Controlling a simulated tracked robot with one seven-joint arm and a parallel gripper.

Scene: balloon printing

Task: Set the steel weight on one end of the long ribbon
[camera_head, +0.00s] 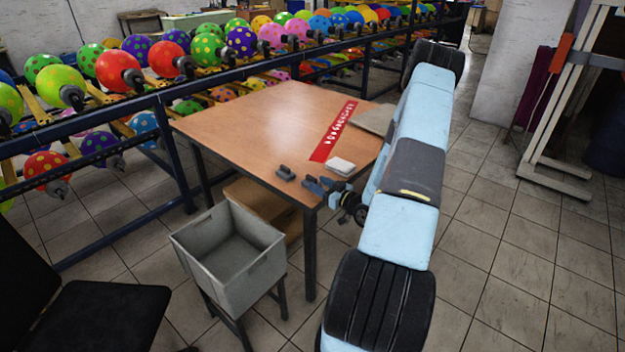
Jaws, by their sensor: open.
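The long red ribbon (334,132) with white print lies flat and slanted across the right part of the wooden table (250,110). A small whitish block (341,166) lies near the ribbon's front end, to its right. A small dark grey piece (285,173) sits at the table's front edge; it may be the steel weight, but I cannot tell for sure. My gripper (314,185) is open at the front right corner of the table, just right of the dark piece and apart from it. I see nothing between its fingers. My forearm hides part of the table's right side.
A flat greyish item (376,119) lies on the table's right side, partly behind my arm. A grey bin (228,259) stands in front of the table. Racks of colourful balloons (207,49) run behind and left. A black chair (98,315) stands front left. The table's left half is clear.

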